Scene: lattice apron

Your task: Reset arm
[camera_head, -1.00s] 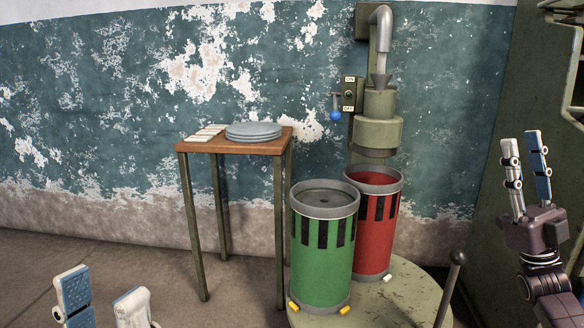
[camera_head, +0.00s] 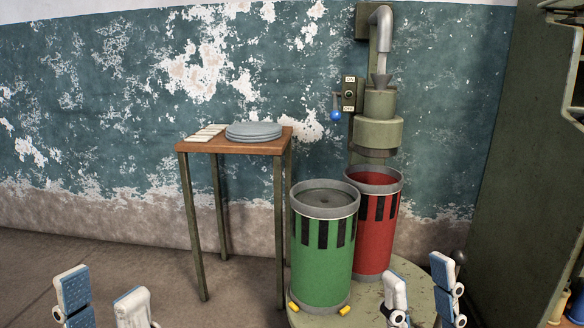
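My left gripper (camera_head: 102,298) is at the bottom left, open, with its two blue-and-white fingers apart and nothing between them. My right gripper (camera_head: 420,290) is at the bottom right, open and empty, its fingers pointing up in front of the round platform. Both gripper bodies are below the frame edge. A green drum (camera_head: 324,262) with a grey rim stands on the round platform, and a red drum (camera_head: 375,237) stands behind it to the right, below the wall dispenser. Neither gripper appears to hold anything.
A wooden-topped stand (camera_head: 235,147) holds grey discs (camera_head: 254,130) and pale strips (camera_head: 206,131). The wall dispenser (camera_head: 378,133) has a blue-knobbed lever (camera_head: 336,115). The round green platform (camera_head: 372,308) is in front. A green cabinet (camera_head: 520,160) stands at the right.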

